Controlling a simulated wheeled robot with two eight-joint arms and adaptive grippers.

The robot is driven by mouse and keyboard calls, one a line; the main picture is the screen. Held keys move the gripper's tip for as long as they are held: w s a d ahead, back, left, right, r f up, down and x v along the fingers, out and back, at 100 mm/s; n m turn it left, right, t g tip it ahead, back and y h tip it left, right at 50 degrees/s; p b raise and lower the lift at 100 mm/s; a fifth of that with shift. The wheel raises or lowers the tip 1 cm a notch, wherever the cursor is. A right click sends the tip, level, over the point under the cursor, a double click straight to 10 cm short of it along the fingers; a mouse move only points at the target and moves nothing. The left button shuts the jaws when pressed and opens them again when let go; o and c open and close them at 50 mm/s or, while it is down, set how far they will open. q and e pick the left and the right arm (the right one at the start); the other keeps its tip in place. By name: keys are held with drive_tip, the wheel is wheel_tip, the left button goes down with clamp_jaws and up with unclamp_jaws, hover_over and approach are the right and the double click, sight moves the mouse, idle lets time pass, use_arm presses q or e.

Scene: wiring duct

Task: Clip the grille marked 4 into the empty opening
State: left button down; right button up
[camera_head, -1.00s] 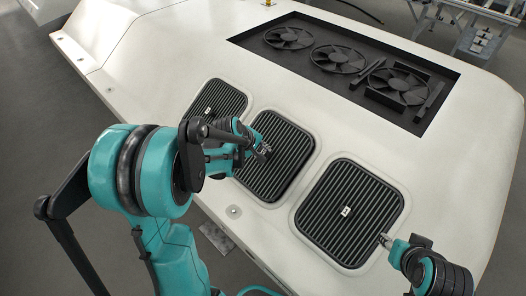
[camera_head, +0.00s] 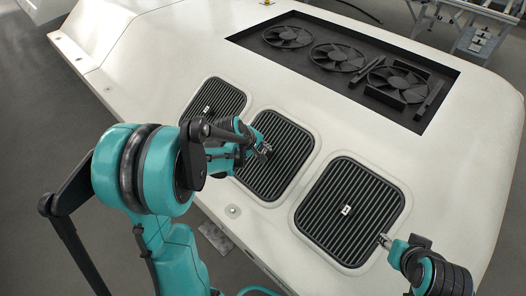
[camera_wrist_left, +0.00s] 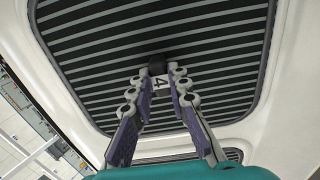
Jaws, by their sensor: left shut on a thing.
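The grille marked 4 (camera_wrist_left: 100,62) fills most of the left wrist view, a dark slatted panel with rounded corners inside the white surround. It is the middle grille (camera_head: 268,180) in the head view, partly covered by my left arm. My left gripper (camera_wrist_left: 160,76) is shut on the small knob at its middle, beside the label "4". The grille lies in the middle opening, roughly in line with the surround. I cannot tell whether its edges are fully clipped in. My right gripper (camera_head: 386,240) is by the lower right edge of the right grille; its fingers are too small to read.
The right grille (camera_head: 350,215) and the far left grille (camera_head: 215,97) sit in their openings on the white housing (camera_head: 160,60). A dark recess with three fans (camera_head: 337,57) lies further back. The housing top between is clear.

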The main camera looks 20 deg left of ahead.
use_arm(q)
drive_tip(key=shift+w+f, duration=0.1)
drive_tip(key=shift+f, duration=0.1)
drive_tip(key=c, duration=1.4)
unclamp_jaws()
drive_tip(key=shift+o, duration=0.2)
drive_tip(key=v, duration=1.2)
drive_tip(key=s+d+m+y, duration=0.1)
drive_tip(key=s+d+m, duration=0.4)
drive_tip(key=s+m, duration=0.2)
drive_tip(key=s+d+m+t+y, duration=0.1)
drive_tip(key=s+d+m, duration=0.4)
drive_tip(key=s+m, duration=0.2)
drive_tip(key=shift+s+d+f, duration=0.35)
drive_tip(key=shift+s+d, duration=0.05)
drive_tip(key=shift+s, duration=0.25)
